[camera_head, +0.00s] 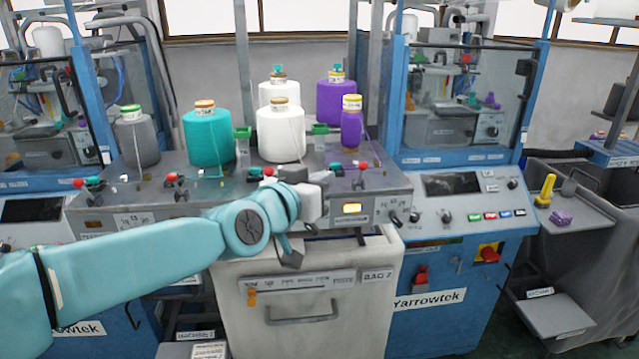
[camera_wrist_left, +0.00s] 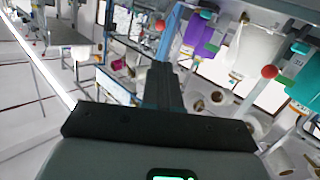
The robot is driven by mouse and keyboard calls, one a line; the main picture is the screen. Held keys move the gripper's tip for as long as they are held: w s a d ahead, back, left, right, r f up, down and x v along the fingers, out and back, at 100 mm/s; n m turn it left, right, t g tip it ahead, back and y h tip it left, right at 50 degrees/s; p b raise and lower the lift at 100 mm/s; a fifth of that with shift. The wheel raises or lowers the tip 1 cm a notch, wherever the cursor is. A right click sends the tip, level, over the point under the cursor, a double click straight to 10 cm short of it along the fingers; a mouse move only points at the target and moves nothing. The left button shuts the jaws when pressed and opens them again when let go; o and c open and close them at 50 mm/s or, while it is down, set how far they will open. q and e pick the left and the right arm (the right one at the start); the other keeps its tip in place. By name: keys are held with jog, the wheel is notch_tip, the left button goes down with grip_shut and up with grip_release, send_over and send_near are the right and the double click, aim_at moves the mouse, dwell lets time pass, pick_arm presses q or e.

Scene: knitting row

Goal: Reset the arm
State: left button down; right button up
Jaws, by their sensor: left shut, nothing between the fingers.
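My left arm (camera_head: 150,255) is teal and reaches in from the left in the head view. Its wrist (camera_head: 248,226) is bent in front of the yarn shelf, above the white drawer front. My left gripper (camera_wrist_left: 162,72) shows in the left wrist view as dark fingers close together, with nothing held between them. In the head view its fingertips are hard to make out against the shelf edge. My right gripper is in neither view.
A shelf (camera_head: 110,217) with teal (camera_head: 207,135), white (camera_head: 281,133), purple (camera_head: 336,101) and grey yarn cones (camera_head: 136,138) stands close behind my wrist. Red-knobbed fittings line its front. A blue machine (camera_head: 470,260) stands to the right, then a grey cart (camera_head: 590,250).

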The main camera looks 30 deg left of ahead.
pick_arm(q)
jog(key=d+f+g, duration=0.2)
jog(key=f+g, duration=0.2)
jog(key=f, duration=1.3)
jog(key=d+f+g, duration=0.2)
jog(key=f+g, duration=0.2)
jog(key=f, duration=1.2)
jog(key=s+d+f+g+h, duration=0.1)
jog(key=s+d+f+g, duration=0.1)
jog(key=s+f, duration=0.55)
jog(key=s+d+f+g+h, duration=0.1)
jog(key=s+d+f+g, duration=0.15)
jog(key=s+f, duration=0.5)
jog(key=s+d+f+n+g, duration=0.1)
jog(key=s+d+f, duration=0.1)
jog(key=s, duration=0.4)
jog(key=s+d+f+n+g, duration=0.1)
jog(key=s+d+f+g, duration=0.1)
jog(key=s+f, duration=0.3)
jog(key=shift+s+h, duration=0.3)
jog(key=shift+s, duration=0.45)
